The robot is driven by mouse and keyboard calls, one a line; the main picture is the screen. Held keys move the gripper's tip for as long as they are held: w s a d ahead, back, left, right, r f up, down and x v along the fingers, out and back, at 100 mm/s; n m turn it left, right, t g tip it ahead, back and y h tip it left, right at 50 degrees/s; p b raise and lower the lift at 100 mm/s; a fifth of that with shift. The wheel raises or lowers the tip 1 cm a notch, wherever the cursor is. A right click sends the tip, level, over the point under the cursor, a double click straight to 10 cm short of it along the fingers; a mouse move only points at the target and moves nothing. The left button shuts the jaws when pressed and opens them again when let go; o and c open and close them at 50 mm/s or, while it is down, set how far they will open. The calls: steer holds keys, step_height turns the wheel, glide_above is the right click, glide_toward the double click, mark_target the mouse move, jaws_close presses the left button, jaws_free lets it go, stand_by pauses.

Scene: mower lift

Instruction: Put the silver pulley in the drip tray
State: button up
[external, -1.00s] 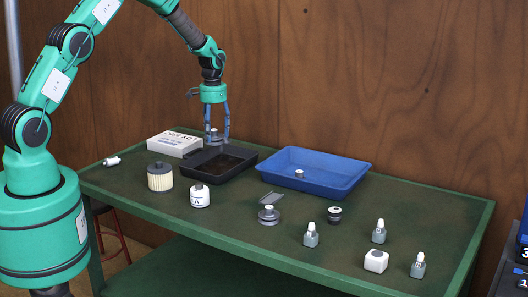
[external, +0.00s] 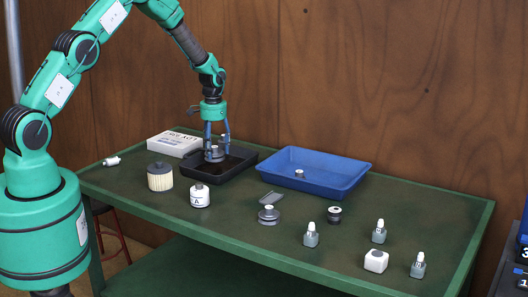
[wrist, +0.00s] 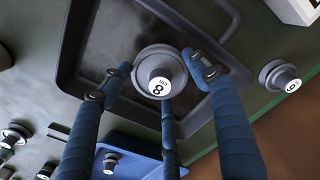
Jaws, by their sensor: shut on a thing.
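The silver pulley (external: 215,155) is held between the fingers of my gripper (external: 215,150), low inside the black drip tray (external: 243,168). In the wrist view the pulley (wrist: 158,74) is a grey disc with a white cap marked 8, and the gripper (wrist: 155,82) has its fingers around it. The tray (wrist: 72,45) surrounds it on the sides I can see. I cannot tell whether the pulley touches the tray floor.
A similar grey piece (wrist: 280,76) stands outside the tray near the table's back edge. A white box (external: 174,144) is left of the tray, and a blue tray (external: 335,182) is right. A filter (external: 160,177), a white bottle (external: 199,196) and another pulley (external: 268,214) stand in front.

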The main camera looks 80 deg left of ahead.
mark_target(215, 153)
steer(key=shift+f, duration=1.45)
steer(key=shift+f, duration=0.1)
steer(key=o, duration=1.4)
step_height(215, 153, up, 12)
steer(key=shift+r+p, duration=0.1)
steer(key=shift+p, duration=0.45)
